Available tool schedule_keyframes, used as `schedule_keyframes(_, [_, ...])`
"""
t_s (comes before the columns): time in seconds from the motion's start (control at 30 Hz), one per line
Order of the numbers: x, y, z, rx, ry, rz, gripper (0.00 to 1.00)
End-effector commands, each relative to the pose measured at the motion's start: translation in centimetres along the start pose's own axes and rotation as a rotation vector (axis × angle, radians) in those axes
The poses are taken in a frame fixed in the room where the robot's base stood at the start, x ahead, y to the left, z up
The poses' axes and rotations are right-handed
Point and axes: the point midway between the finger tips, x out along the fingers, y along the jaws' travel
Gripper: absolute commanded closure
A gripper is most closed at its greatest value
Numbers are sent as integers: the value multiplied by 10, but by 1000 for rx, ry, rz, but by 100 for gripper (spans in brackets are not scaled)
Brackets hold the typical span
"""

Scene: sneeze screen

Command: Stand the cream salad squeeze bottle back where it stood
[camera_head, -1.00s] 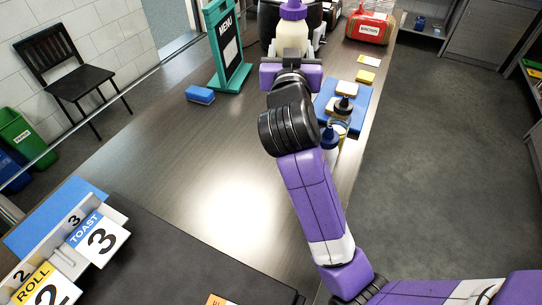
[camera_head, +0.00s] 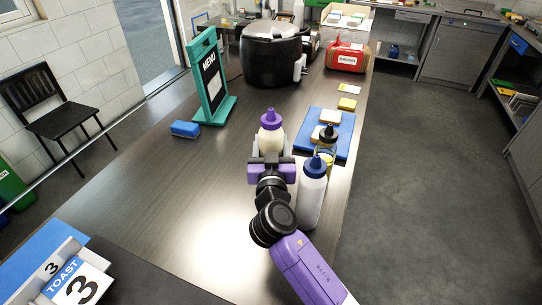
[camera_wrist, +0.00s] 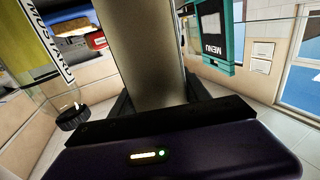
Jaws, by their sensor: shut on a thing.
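The cream squeeze bottle (camera_head: 270,142) with a purple cap stands upright between the fingers of my gripper (camera_head: 271,158), which is shut on it. In the wrist view the bottle (camera_wrist: 143,55) fills the middle, tilted slightly in the picture, its top and base out of view. My gripper is over the dark counter, left of a clear-white bottle with a blue cap (camera_head: 312,192). Whether the bottle's base touches the counter is hidden behind my gripper.
A blue board (camera_head: 343,143) with bread and a black-capped bottle (camera_head: 327,137) lies right. A green menu stand (camera_head: 211,80), blue sponge (camera_head: 185,129), black pot (camera_head: 268,56) and red bag (camera_head: 347,57) stand farther back. The counter left of my gripper is clear.

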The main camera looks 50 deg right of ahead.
Motion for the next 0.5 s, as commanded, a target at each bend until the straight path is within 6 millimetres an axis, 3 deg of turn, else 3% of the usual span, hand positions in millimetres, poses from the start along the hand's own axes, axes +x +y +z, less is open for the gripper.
schedule_keyframes(0.37, [0,0,42,-2,-1,0,100])
schedule_keyframes(0.5, [0,0,48,0,1,0,100])
